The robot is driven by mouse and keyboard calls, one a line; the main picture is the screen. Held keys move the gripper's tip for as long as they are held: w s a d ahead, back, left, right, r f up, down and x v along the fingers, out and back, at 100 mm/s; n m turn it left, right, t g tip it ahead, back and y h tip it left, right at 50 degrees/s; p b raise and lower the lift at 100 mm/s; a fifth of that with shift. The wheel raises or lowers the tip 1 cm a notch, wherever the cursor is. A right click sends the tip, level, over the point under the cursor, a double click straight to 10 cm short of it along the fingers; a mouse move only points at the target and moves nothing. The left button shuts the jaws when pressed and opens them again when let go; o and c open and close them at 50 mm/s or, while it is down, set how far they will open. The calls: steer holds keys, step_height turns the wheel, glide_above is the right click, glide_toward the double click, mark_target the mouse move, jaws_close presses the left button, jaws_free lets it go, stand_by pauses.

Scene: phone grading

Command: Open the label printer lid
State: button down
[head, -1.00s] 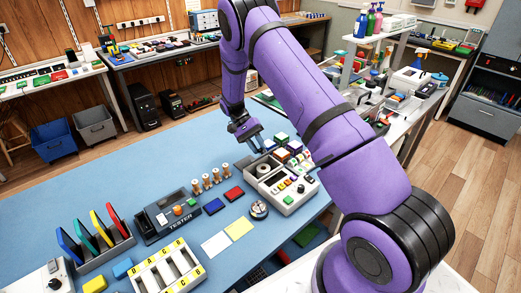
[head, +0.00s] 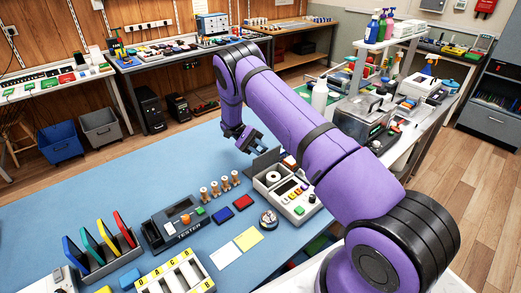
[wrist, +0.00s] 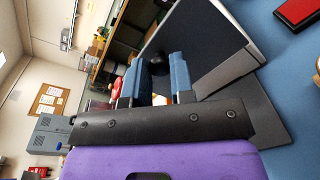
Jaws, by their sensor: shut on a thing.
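The label printer (head: 296,212) is a pale grey box with coloured buttons on the blue table. Its bay lies uncovered, with a white label roll (head: 273,178) inside. The dark lid (head: 266,160) stands raised at the printer's back edge. My gripper (head: 250,143) is behind the printer at the lid, with its blue-grey fingers close together. In the wrist view, the fingers (wrist: 154,84) are shut on a small dark knob (wrist: 158,64) at the lid panel (wrist: 200,45). The far side of the printer is partly hidden by my arm.
The tester (head: 177,222), wooden pegs (head: 216,188) and a red block (head: 243,202) stand left of the printer. The table's back left is clear.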

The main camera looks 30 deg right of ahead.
stand_by(0.3)
steer(key=c, duration=1)
jaws_free()
steer(key=shift+r, duration=0.1)
steer(key=s+a+r, duration=0.1)
steer(key=s, duration=0.4)
steer(key=s+r, duration=0.2)
steer(key=s, duration=0.3)
steer(key=s+a+r, duration=0.1)
steer(key=s, duration=0.4)
steer(key=shift+s+a+r, duration=0.35)
steer(key=shift+s, duration=0.05)
